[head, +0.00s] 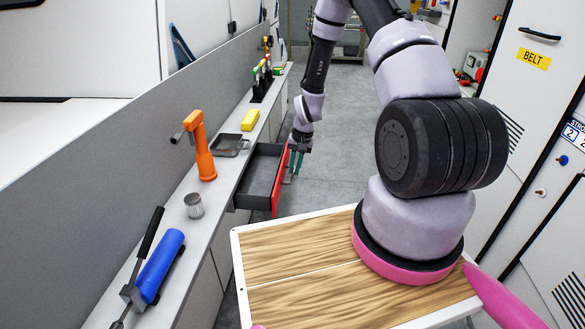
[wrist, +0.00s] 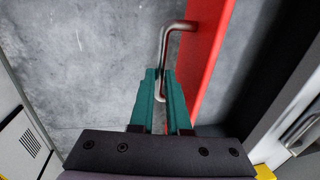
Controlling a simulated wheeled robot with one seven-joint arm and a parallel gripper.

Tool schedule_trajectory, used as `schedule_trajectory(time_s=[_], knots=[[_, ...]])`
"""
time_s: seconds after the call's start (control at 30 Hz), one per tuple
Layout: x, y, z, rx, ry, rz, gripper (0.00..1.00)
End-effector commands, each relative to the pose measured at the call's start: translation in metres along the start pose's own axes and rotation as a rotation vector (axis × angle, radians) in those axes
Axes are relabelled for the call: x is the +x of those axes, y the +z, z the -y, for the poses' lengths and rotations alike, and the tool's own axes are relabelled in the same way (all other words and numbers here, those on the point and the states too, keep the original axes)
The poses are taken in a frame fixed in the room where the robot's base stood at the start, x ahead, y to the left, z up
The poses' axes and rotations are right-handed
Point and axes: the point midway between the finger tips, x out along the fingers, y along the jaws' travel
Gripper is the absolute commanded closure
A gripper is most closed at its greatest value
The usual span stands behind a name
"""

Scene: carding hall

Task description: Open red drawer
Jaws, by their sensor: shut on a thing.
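The red drawer (head: 279,183) stands pulled out from the grey bench on the left in the head view, and its dark grey inside looks empty. In the wrist view its red front (wrist: 208,50) runs along the right of the fingers. A bent metal handle (wrist: 164,50) sticks out from that front. My gripper (wrist: 160,98), with teal fingers, is shut on the handle, which passes between the fingertips. In the head view my gripper (head: 294,164) is at the outer side of the drawer front.
The bench top (head: 222,190) carries an orange tool (head: 204,150), a dark tray (head: 229,145), a yellow block (head: 250,119), a metal cup (head: 194,205) and a blue roller (head: 160,264). Grey floor (head: 335,150) lies clear beside the drawer. White cabinets (head: 535,90) stand at right.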

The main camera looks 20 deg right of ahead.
Motion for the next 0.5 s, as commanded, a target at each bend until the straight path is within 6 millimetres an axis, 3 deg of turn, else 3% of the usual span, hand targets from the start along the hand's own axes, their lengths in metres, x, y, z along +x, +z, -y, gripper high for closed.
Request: schedule_trajectory(time_s=[0.03, 0.1, 0.5], knots=[[-0.0002, -0.0002, 0.0004, 0.000, 0.000, -0.001, 0.78], [-0.0001, -0.0002, 0.0005, 0.000, -0.001, -0.001, 0.55], [-0.0065, -0.0007, 0.0007, 0.000, -0.001, -0.002, 0.55]])
